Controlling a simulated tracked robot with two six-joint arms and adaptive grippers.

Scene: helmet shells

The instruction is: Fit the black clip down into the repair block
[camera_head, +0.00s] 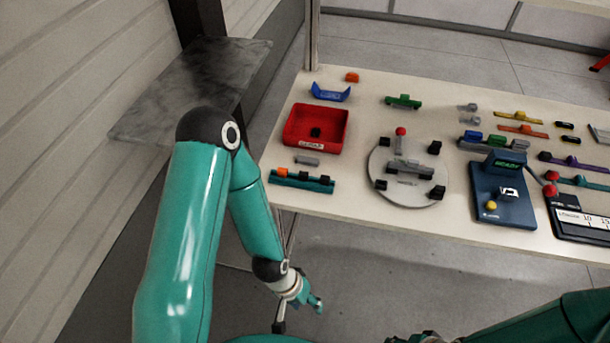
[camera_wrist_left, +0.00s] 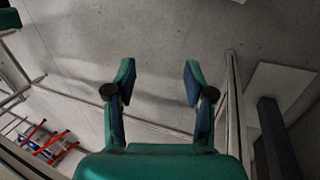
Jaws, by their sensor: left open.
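Small black pieces that could be the black clip show in the head view: one in the red bin (camera_head: 316,132), and others on the teal rail (camera_head: 301,180) and around the round grey plate (camera_head: 408,195). I cannot tell which is the clip. A grey block (camera_head: 409,169) sits mid-plate; I cannot tell whether it is the repair block. My left gripper (camera_head: 318,304) hangs below and in front of the table, apart from everything on it. The left wrist view shows its jaws (camera_wrist_left: 158,82) apart and empty above the floor. My right gripper (camera_head: 428,337) is mostly cut off by the bottom edge.
The table (camera_head: 350,205) carries a blue device (camera_head: 500,188) with a screen, a black-and-white box (camera_head: 580,217), a blue cradle (camera_head: 330,92), a green piece (camera_head: 404,101) and several coloured strips to the right. A dark metal sheet (camera_head: 200,85) stands left of the table.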

